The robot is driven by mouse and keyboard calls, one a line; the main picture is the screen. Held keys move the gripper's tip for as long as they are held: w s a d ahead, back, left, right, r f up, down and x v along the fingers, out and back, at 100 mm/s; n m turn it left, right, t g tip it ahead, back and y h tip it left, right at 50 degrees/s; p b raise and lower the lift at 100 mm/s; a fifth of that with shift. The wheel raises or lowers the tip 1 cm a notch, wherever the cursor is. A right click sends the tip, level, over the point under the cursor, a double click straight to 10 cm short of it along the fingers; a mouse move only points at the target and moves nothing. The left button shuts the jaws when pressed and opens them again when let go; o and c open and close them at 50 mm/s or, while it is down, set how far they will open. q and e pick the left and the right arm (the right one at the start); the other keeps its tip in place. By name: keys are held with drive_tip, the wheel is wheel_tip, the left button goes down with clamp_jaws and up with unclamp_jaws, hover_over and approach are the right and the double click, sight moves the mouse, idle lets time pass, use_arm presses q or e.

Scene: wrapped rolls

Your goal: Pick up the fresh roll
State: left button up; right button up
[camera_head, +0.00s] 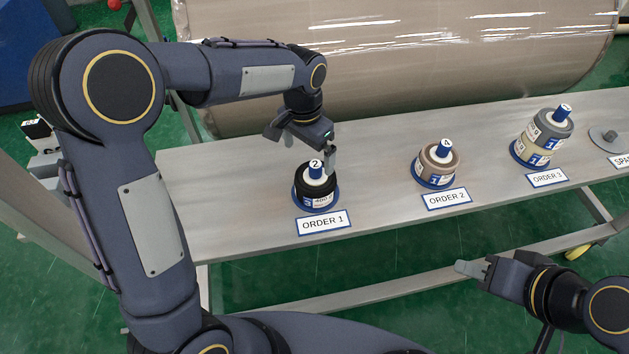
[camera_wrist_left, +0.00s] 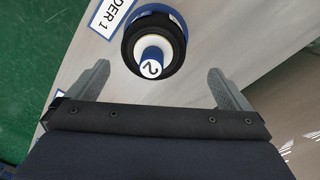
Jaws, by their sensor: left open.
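The black roll (camera_head: 319,190) sits on a blue base at ORDER 1, around a white core with a blue-topped post marked 2. It also shows in the left wrist view (camera_wrist_left: 173,30), ahead of and between the fingers. My left gripper (camera_head: 303,146) is open and empty just above and behind this roll; its two spread fingers show in the left wrist view (camera_wrist_left: 158,75). A brown roll (camera_head: 438,163) sits at ORDER 2. A grey roll (camera_head: 548,125) rests on a beige roll (camera_head: 533,151) at ORDER 3. No label visible says which roll is fresh. My right gripper (camera_head: 470,268) is away from the rolls, in front of the bench.
The rolls stand in a row on a long grey bench (camera_head: 240,225) with name plates along its front. A grey spindle (camera_head: 607,137) without a roll stands by the SPARE plate at the right. A large wrapped cylinder (camera_head: 400,50) lies behind the bench. The bench's left end is clear.

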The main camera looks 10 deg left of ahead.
sight(315, 176)
use_arm(q)
drive_tip(key=d+f, duration=0.1)
drive_tip(key=w+f, duration=0.1)
drive_tip(key=shift+w+d+f+m+y, duration=0.1)
drive_tip(key=shift+d+f+m+y, duration=0.2)
drive_tip(key=shift+d+f, duration=0.1)
drive_tip(key=f, duration=0.6)
drive_tip(key=shift+s+a+f+p, duration=0.1)
drive_tip(key=shift+s+f+p, duration=0.25)
drive_tip(key=shift+s+f, duration=0.05)
drive_tip(key=shift+c, duration=0.3)
drive_tip(key=shift+r, duration=0.1)
drive_tip(key=c, duration=1)
